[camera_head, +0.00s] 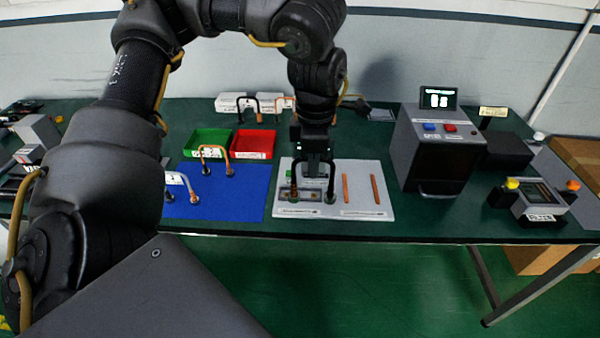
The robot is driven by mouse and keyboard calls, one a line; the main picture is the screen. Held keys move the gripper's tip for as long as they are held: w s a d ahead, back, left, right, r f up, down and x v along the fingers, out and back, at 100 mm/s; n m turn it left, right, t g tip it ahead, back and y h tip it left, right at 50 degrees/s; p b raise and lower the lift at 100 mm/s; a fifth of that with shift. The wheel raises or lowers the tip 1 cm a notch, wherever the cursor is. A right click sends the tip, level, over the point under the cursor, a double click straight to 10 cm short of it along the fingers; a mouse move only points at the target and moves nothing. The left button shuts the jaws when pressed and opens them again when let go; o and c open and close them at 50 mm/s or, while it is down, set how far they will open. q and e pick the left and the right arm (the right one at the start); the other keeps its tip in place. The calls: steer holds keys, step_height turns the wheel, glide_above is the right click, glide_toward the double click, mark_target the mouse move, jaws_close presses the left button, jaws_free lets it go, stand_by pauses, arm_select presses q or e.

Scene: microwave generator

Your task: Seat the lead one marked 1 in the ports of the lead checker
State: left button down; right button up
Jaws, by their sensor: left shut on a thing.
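My left gripper (317,163) points straight down over the pale grey board and is shut on a black U-shaped lead (330,180). The lead stands upright, its two dark ends low at the left part of the pale board (380,210), which looks like the lead checker. The ends are at or just over the dark ports there; I cannot tell how deep they sit. A number on the held lead is not readable. A small green patch shows behind the lead. My right gripper is not in view.
Two copper rods (377,190) lie on the board's right part. Green (203,140) and red (262,143) trays stand behind. A grey generator box (407,150) stands right of the board.

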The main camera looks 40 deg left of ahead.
arm_select(q)
steer(key=w+a+f+p, duration=0.2)
steer(key=w+a+f, duration=0.6)
steer(key=a+f, duration=0.2)
step_height(320, 180, down, 3)
steer(key=shift+a+r, duration=0.15)
steer(key=shift+r, duration=0.05)
steer(key=shift+f, duration=0.1)
steer(key=c, duration=1.5)
jaws_free()
steer(key=shift+f, duration=0.1)
